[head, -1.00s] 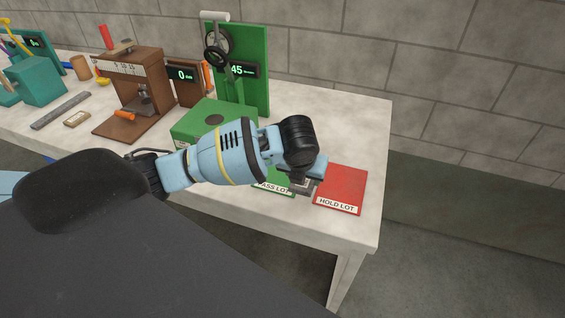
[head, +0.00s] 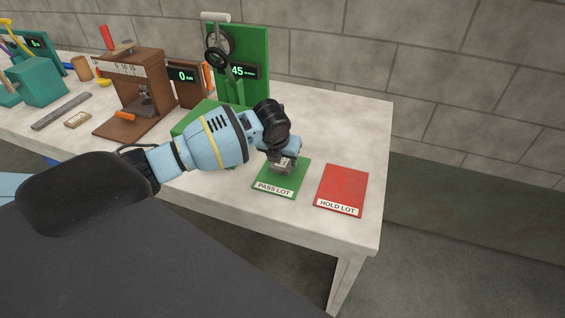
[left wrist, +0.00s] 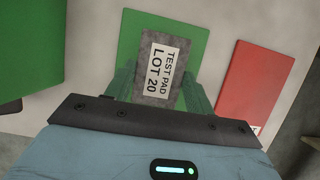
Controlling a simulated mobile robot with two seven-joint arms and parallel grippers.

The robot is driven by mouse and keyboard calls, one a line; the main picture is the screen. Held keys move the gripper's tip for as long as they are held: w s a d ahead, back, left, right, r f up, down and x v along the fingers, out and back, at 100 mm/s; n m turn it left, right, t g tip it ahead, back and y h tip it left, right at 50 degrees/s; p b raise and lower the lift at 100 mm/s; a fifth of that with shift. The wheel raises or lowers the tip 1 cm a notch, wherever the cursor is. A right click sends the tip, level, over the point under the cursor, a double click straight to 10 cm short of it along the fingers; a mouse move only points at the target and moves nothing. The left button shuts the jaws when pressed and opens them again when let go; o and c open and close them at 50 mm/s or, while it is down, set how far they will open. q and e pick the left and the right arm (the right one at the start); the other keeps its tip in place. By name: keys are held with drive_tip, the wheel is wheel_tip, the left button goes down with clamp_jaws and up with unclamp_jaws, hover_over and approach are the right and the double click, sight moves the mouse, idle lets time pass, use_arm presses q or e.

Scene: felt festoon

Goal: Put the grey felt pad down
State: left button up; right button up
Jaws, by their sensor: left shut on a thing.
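The grey felt pad (head: 281,165) is in my left gripper (head: 282,161), above the green PASS LOT mat (head: 275,190). In the left wrist view the pad (left wrist: 147,70) carries a white label reading TEST PAD LOT 20. It sits between the two fingers of my left gripper (left wrist: 160,88), with the green mat (left wrist: 200,35) behind it. I cannot tell whether the pad touches the mat. The red HOLD LOT mat (head: 343,187) lies bare to the right. My right gripper is not in view.
A green press with a dial and a display (head: 250,75) stands behind my left arm. A brown tester (head: 140,85) stands further left, with a ruler (head: 61,110) near it. The table's right end beyond the red mat is clear.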

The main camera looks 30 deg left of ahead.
use_arm(q)
drive_tip(key=shift+f, duration=1.05)
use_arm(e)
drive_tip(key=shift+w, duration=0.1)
use_arm(q)
drive_tip(key=shift+f, duration=0.15)
drive_tip(key=o, duration=1)
drive_tip(key=shift+r, duration=0.35)
drive_tip(key=p+v, duration=0.1)
drive_tip(key=v, duration=1)
drive_tip(key=shift+s+d+r, duration=0.15)
drive_tip(key=shift+s+r, duration=0.05)
drive_tip(key=shift+s, duration=0.05)
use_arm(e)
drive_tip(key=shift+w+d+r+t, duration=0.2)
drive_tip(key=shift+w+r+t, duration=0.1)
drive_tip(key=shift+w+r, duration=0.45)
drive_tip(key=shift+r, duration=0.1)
